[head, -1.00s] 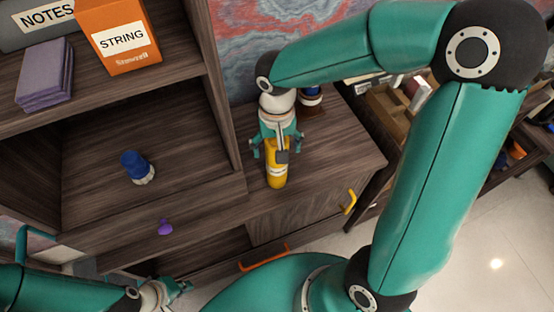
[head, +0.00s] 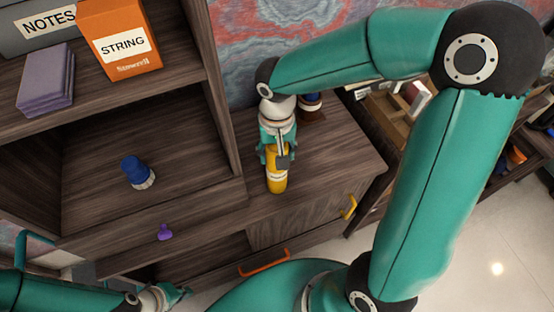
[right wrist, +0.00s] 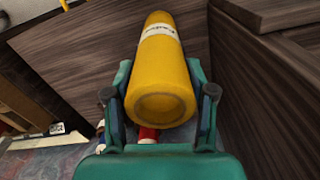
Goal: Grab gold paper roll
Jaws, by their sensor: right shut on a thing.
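The gold paper roll (head: 277,183), a yellow cylinder with a white label band, is on the dark wood cabinet top. My right gripper (head: 277,155) is shut on its far end, with one finger on each side. In the right wrist view the roll (right wrist: 160,65) lies between the fingers of my right gripper (right wrist: 160,105), its round end towards the camera. My left gripper (head: 176,295) is low at the bottom left, away from the roll; its fingers are too small to read.
A blue-topped object (head: 137,171) sits in the cubby, with a purple knob (head: 165,232) below. An orange STRING box (head: 120,38) and purple stack (head: 46,80) are above. The cabinet top right of the roll is clear.

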